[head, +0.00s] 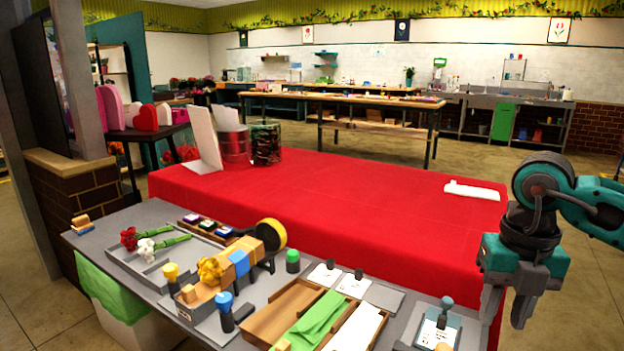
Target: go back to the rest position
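My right gripper (507,306) hangs at the right of the head view, fingers pointing down. Its two fingers are apart with nothing seen between them. It is in front of the right end of the red-covered table (400,208), and to the right of the grey workbench (408,306). It looks clear of the things on the bench. My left gripper and arm are not in view.
The grey bench holds a tray with red and white flowers (130,239), a yellow tape roll (271,234), a wooden tray with green paper (312,320) and stamps (446,308). A white item (472,191) lies on the red table. Floor shows at the far right.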

